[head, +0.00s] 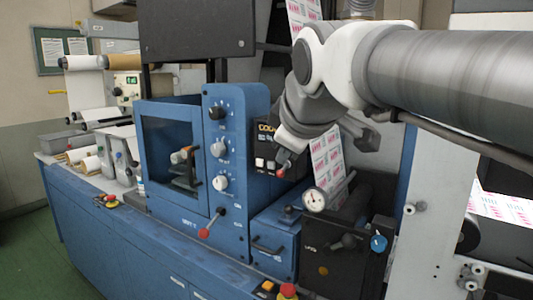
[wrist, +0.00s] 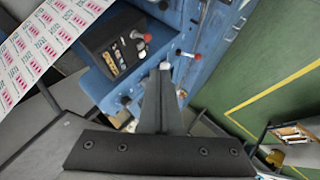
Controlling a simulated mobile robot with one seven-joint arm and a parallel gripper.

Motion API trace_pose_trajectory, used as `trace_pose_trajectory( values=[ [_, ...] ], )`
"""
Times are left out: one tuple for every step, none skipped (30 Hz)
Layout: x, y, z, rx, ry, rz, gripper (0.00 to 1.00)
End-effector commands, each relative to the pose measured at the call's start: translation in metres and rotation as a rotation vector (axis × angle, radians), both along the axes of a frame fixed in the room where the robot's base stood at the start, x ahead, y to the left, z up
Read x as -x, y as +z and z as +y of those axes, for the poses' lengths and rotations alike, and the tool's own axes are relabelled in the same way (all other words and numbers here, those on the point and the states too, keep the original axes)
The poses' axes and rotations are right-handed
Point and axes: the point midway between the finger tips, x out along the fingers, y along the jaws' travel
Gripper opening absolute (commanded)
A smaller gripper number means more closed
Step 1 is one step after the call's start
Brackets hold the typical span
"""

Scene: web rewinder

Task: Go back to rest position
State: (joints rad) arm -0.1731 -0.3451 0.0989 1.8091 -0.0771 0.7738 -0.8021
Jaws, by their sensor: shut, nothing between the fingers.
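My gripper (head: 285,160) hangs from my arm, which reaches in from the right in the head view. Its tip is in front of the blue machine, close in the picture to a small red knob (head: 281,172); I cannot tell whether they touch. In the wrist view my gripper (wrist: 164,68) shows its fingers together, with nothing between them.
The blue rewinder cabinet (head: 228,240) carries dials and a red-knobbed lever (head: 207,231). A printed web (head: 326,160) runs behind the gripper.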

Motion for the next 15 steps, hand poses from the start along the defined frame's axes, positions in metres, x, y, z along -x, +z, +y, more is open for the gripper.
trace_pose_trajectory(
  values=[
    [0.013,-0.002,-0.014,-0.041,-0.062,0.038,0.0],
    [0.022,-0.008,-0.022,-0.072,-0.107,0.066,0.0],
    [0.035,-0.017,-0.034,-0.119,-0.173,0.105,0.0],
    [0.046,-0.026,-0.043,-0.156,-0.226,0.136,0.0],
    [0.057,-0.034,-0.051,-0.195,-0.282,0.164,0.0],
    [0.072,-0.045,-0.061,-0.245,-0.356,0.204,0.0],
    [0.083,-0.054,-0.069,-0.281,-0.41,0.232,0.0],
    [0.094,-0.063,-0.075,-0.317,-0.465,0.257,0.0],
    [0.109,-0.074,-0.083,-0.362,-0.535,0.29,0.0],
    [0.119,-0.083,-0.088,-0.394,-0.585,0.314,0.0],
    [0.129,-0.09,-0.092,-0.424,-0.632,0.334,0.0],
    [0.141,-0.1,-0.097,-0.46,-0.688,0.358,0.0],
    [0.149,-0.107,-0.099,-0.484,-0.727,0.375,0.0],
    [0.156,-0.113,-0.102,-0.505,-0.762,0.389,0.0],
    [0.164,-0.12,-0.104,-0.529,-0.801,0.405,0.0]
  ],
)
